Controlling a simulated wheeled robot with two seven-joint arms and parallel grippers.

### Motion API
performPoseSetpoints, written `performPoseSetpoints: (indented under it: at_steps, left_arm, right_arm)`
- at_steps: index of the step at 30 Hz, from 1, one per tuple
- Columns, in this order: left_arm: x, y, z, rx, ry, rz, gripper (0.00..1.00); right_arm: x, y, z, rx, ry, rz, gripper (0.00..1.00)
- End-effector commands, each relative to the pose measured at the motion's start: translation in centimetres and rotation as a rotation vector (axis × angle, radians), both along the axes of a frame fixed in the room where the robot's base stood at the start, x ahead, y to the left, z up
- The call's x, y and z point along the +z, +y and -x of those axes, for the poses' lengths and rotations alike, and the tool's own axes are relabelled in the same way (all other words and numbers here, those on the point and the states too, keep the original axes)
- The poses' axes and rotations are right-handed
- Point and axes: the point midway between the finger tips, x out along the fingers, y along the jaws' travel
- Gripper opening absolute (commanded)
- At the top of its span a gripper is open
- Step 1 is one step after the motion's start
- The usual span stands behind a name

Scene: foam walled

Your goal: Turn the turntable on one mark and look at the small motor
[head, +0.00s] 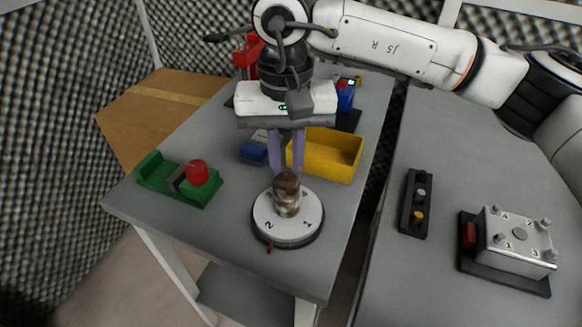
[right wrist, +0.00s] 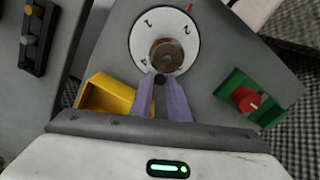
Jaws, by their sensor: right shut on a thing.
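The round white turntable (head: 301,231) stands near the front of the left table, with black numbers on its face. A red pointer (head: 269,248) sits at its front edge, nearer the 2 than the 1. The small motor (head: 287,194), a brownish metal cylinder, stands upright at the middle of the disc. In the right wrist view the motor (right wrist: 167,56) is seen from above. My right gripper (head: 286,172) is behind the motor, its purple fingers pointing down. In the right wrist view its fingertips (right wrist: 160,82) are shut on a small dark peg (right wrist: 160,78) at the turntable's edge. My left gripper is out of view.
A yellow bin (head: 335,155) stands close behind the turntable. A green fixture with a red button (head: 196,172) is to the left, and a blue block (head: 254,149) lies behind. A black panel (head: 415,205) and a metal box (head: 516,240) are on the right table, across a gap.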

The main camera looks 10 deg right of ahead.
Motion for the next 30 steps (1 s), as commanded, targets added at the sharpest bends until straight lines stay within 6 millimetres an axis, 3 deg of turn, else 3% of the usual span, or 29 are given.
performPoseSetpoints:
  at_steps: [16,30]
  left_arm:
    - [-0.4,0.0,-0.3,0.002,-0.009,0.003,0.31]
    - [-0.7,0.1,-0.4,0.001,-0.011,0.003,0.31]
  right_arm:
    - [0.1,1.3,0.0,0.253,-0.001,-0.002,0.00]
    - [0.2,1.7,0.0,0.350,-0.002,-0.002,0.00]
